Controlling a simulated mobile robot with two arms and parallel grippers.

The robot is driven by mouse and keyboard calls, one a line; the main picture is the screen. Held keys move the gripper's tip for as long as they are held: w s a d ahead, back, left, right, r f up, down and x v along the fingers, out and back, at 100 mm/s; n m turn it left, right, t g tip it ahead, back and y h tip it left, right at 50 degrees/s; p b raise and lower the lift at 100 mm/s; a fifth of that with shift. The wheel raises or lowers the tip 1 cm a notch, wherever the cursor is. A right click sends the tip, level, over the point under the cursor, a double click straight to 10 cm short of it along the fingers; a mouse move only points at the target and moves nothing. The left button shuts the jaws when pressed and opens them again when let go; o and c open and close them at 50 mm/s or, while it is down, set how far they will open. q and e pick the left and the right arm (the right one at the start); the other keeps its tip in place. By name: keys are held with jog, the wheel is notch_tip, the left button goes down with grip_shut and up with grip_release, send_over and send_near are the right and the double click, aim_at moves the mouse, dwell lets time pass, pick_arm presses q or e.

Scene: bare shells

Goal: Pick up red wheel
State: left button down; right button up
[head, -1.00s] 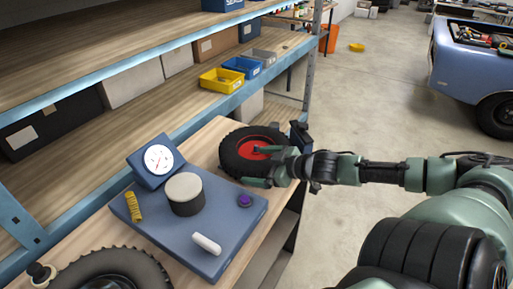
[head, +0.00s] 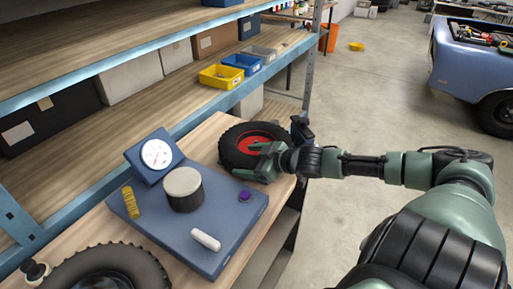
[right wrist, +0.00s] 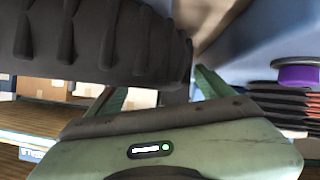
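The red wheel (head: 230,151), a black knobby tyre with a red hub, lies flat at the far end of the wooden bench. My right gripper (head: 262,160) is at its near right side, with its fingers apart. One finger reaches over the red hub and the other is at the tyre's near side. In the right wrist view the dark tread (right wrist: 95,40) fills the upper left, close to the fingers (right wrist: 160,90). The tyre partly hides them, and I cannot tell whether they touch it. My left gripper is out of view.
A blue board (head: 213,256) with a gauge (head: 157,155), a grey-topped cylinder (head: 184,190), a white rod and a purple knob (head: 244,196) lies nearer. Another tyre (head: 110,262) is at the near end. Shelving (head: 150,70) with bins runs along the left.

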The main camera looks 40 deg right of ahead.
jog(key=shift+a+f, duration=0.1)
jog(key=c, duration=1.5)
jog(key=shift+o, duration=0.2)
jog(key=shift+r, duration=0.2)
